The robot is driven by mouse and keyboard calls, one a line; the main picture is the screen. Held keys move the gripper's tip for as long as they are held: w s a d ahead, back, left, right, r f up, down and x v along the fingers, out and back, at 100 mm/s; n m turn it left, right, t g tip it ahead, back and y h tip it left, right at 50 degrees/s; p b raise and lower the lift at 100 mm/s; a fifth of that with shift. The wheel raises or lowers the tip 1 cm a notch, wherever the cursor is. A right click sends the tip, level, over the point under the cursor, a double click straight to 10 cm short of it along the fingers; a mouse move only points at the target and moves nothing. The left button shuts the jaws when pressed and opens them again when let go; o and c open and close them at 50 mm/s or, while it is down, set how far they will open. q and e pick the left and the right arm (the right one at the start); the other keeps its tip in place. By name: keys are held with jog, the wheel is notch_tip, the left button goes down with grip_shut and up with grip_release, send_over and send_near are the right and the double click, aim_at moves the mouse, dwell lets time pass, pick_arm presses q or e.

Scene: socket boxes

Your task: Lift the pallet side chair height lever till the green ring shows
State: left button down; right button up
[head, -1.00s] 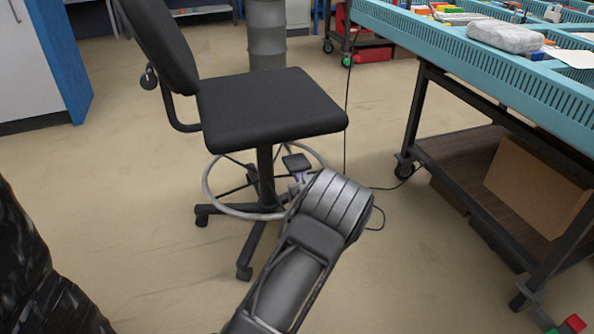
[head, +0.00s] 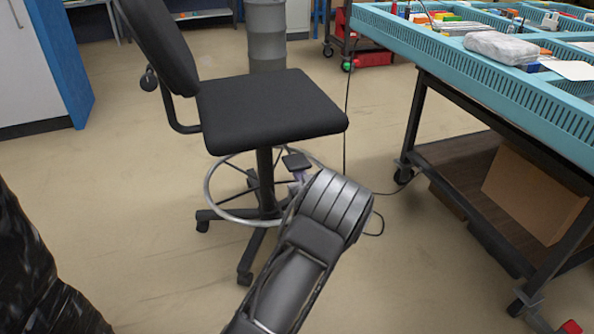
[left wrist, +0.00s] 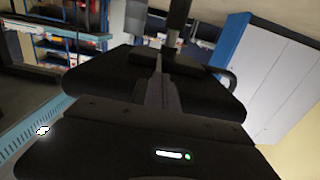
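The black chair (head: 268,108) stands on a wheeled base with a grey foot ring. Its dark seat (left wrist: 110,78) fills the middle of the left wrist view, which looks upside down. I cannot make out the height lever or any green ring on it. My left arm reaches up from the bottom of the head view, and its wrist hides much of the hand, just right of the chair column below the seat. In the left wrist view my left gripper (left wrist: 160,88) is a narrow dark wedge against the seat; its finger gap is unclear. My right gripper is out of view.
A teal-topped workbench (head: 530,92) with bins and a lower shelf stands at the right. A grey drum (head: 266,40) is behind the chair. A blue-sided cabinet (head: 55,60) stands at the far left. A cable hangs to the floor beside the chair. Open floor lies left of the chair.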

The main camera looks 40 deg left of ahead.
pick_arm(q)
jog(key=shift+r, duration=0.35)
jog(key=shift+f, duration=0.15)
notch_tip(320, 180, down, 3)
jog(key=shift+r+b, duration=0.1)
jog(key=shift+b, duration=1.05)
jog(key=p+v, duration=0.3)
jog(key=v, duration=0.9)
